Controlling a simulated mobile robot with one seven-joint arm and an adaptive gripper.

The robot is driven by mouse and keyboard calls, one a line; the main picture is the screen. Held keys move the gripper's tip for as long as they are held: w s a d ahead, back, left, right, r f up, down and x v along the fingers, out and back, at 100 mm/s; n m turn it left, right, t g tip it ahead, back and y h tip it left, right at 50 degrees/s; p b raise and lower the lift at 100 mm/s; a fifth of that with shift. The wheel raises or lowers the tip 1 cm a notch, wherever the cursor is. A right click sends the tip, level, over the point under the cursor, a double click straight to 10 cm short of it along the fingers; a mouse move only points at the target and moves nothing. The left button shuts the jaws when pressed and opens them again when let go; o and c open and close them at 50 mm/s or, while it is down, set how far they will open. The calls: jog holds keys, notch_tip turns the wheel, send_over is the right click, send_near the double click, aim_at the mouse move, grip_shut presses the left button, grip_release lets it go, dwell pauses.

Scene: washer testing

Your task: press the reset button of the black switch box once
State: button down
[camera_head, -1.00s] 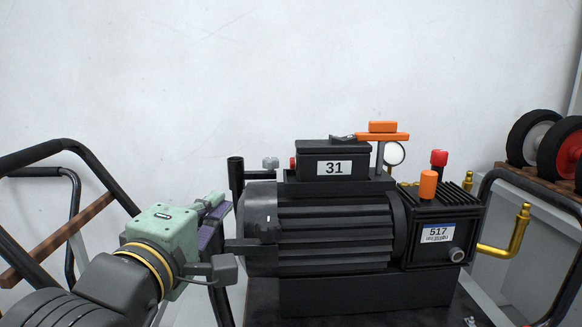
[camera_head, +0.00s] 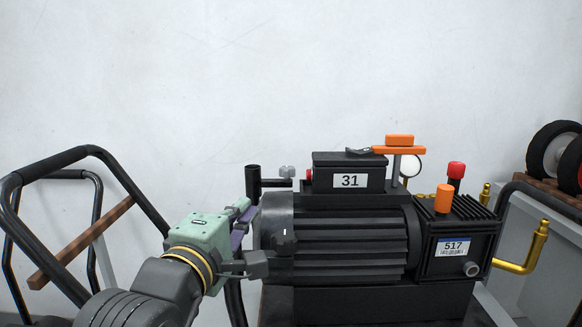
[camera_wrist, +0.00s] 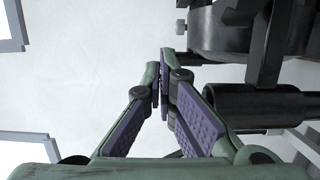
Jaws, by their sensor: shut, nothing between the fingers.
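The black switch box (camera_head: 332,183), labelled 31, sits on top of the black motor. A red button (camera_head: 309,175) shows on its left side. An orange-handled lever (camera_head: 399,146) stands at its right. My gripper (camera_head: 247,211) is shut and empty, left of the motor's rounded end and lower than the button, apart from the box. In the wrist view the closed fingers (camera_wrist: 164,72) with purple pads meet in the middle. I cannot make out the red button in that view.
A black upright tube (camera_head: 253,182) with a grey knob (camera_head: 287,172) stands between my gripper and the box. The motor (camera_head: 345,245) fills the centre. A black cart handle (camera_head: 60,160) is at left. Open space lies above, before the white wall.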

aim_at(309, 175)
jog(key=p+x, duration=0.7)
jog(key=x, duration=0.9)
jog(key=shift+w+d+p, duration=0.15)
jog(key=shift+w+p, duration=0.15)
jog(key=shift+w, duration=0.1)
jog(key=shift+s+d+r+p, duration=0.1)
jog(key=shift+d+p, duration=0.05)
jog(key=shift+d, duration=0.45)
jog(key=shift+s+d+p, duration=0.1)
jog(key=shift+d+p, duration=0.05)
jog(key=shift+d, duration=1.1)
